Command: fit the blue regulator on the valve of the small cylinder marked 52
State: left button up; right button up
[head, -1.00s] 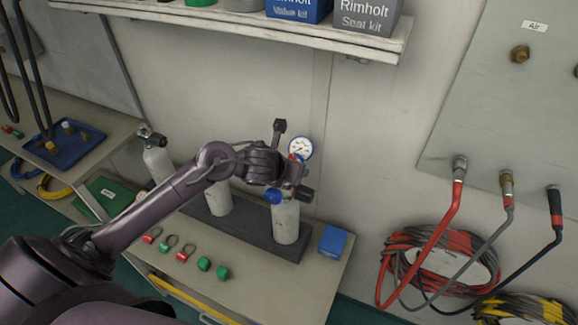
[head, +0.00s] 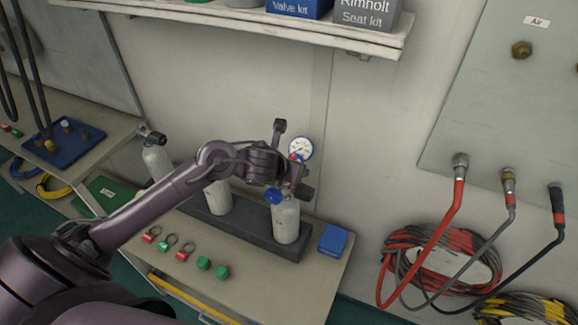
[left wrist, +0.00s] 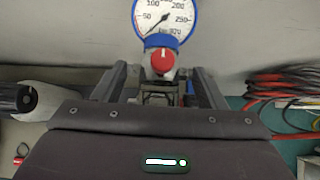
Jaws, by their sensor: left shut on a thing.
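My left gripper (head: 291,180) is shut on the regulator, right at the top of the right-hand small cylinder (head: 285,222). My gripper hides most of that cylinder's valve, and I cannot tell whether the regulator is seated on it. No number is readable on the cylinders. My right gripper is not in view.
Two other cylinders (head: 219,199) (head: 156,161) stand to the left; a dark rack (head: 256,239) holds the near ones. A blue box (head: 333,240) sits at right. A shelf (head: 230,22) overhangs; coiled hoses (head: 440,263) hang at right.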

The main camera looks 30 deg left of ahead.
pick_arm(q)
jog(key=shift+f+b, duration=0.3)
jog(key=shift+b, duration=0.05)
jog(key=o, duration=1.5)
jog(key=shift+f, duration=0.1)
jog(key=p+v, duration=0.2)
jog(key=v, duration=0.6)
jog(key=shift+w, duration=0.1)
